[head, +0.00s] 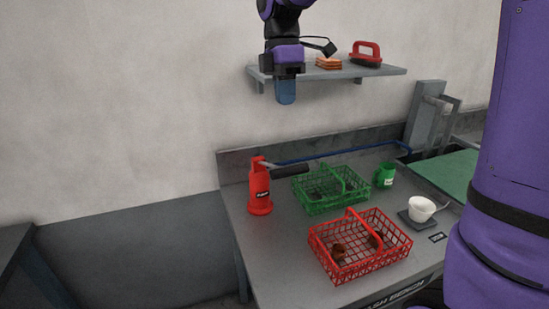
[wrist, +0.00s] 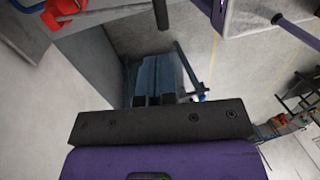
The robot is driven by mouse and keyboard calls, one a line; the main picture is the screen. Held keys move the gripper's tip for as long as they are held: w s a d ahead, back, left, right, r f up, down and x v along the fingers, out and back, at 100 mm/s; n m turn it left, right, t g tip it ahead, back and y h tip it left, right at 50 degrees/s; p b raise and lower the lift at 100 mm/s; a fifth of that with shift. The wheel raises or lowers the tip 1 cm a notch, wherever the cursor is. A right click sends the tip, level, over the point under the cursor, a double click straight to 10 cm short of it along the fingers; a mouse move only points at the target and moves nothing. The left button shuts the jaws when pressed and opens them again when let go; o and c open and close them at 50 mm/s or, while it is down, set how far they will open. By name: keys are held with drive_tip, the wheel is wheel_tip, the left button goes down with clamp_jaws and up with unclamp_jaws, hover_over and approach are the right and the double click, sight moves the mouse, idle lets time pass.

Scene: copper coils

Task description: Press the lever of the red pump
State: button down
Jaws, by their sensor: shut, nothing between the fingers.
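The red pump (head: 260,193) stands upright at the left end of the grey bench in the head view. Its lever has a black grip (head: 290,171) that sticks out to the right, roughly level, toward the green basket. My gripper (head: 286,99) points down with its blue fingers shut and empty. It is high above the bench, over the area of the lever, and clear of the pump. In the wrist view the shut fingers (wrist: 157,85) show in the middle. A red part at the top left edge there is cut off, and I cannot tell for certain what it is.
A green basket (head: 311,204) stands right of the pump, with a red basket (head: 322,262) in front. A green mug (head: 385,175) and a white cup (head: 421,209) are farther right. A wall shelf (head: 390,71) holds a red-handled item (head: 367,57) and orange pieces (head: 328,63), close to my arm.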

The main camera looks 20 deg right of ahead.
drive_tip(key=s+f, duration=0.1)
drive_tip(key=f, duration=0.3)
drive_tip(key=s+f, duration=0.1)
drive_tip(key=f, duration=0.8)
drive_tip(key=shift+s+d+f, duration=0.1)
drive_tip(key=shift+s+f, duration=0.25)
drive_tip(key=shift+s, duration=0.05)
drive_tip(key=shift+f, duration=0.1)
